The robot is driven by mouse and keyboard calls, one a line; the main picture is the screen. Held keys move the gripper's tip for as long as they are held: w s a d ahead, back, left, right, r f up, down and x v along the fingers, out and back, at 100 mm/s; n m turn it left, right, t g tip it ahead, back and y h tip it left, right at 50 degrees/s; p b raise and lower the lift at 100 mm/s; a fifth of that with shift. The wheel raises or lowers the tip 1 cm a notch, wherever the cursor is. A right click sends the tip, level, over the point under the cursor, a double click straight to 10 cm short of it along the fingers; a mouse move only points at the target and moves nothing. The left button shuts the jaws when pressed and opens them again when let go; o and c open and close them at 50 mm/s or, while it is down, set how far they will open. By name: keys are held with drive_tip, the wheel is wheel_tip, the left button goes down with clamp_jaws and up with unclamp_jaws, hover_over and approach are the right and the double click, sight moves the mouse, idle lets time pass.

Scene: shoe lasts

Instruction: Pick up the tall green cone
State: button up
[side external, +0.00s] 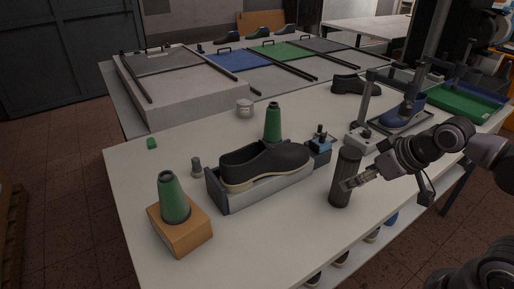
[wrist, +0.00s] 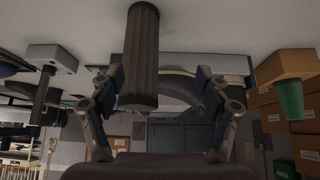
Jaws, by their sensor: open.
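Two green cones show in the side external view. One cone (side external: 173,198) stands upright on a wooden block (side external: 180,236) at the front left. The other cone (side external: 272,122) stands behind the black shoe, its lower part hidden. Which one is the tall one I cannot tell for sure. The wrist view is upside down and shows a green cone (wrist: 289,101) on its block (wrist: 283,64) at the right. My gripper (side external: 350,184) is open, at the dark ribbed cylinder (side external: 346,166), far right of both cones. In the wrist view the cylinder (wrist: 140,50) appears between my fingers (wrist: 160,74).
A black shoe (side external: 265,164) sits in a grey holder (side external: 213,190) between the cylinder and the front cone. The front table area (side external: 275,230) is clear.

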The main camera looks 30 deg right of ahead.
wheel_tip(320, 180, up, 11)
drive_tip(key=w+d+r+m+g, duration=0.1)
drive_tip(key=w+r, duration=0.6)
drive_tip(key=w, duration=0.5)
drive_tip(key=m+g+h, duration=0.2)
drive_tip(key=m, duration=0.1)
hover_over(274, 108)
drive_tip(key=s, duration=0.2)
wheel_tip(274, 108, down, 13)
drive_tip(key=shift+a+x, duration=0.15)
drive_tip(key=shift+x, duration=2.3)
drive_tip(key=shift+a+x, duration=0.15)
drive_tip(key=shift+x, duration=2.3)
clamp_jaws()
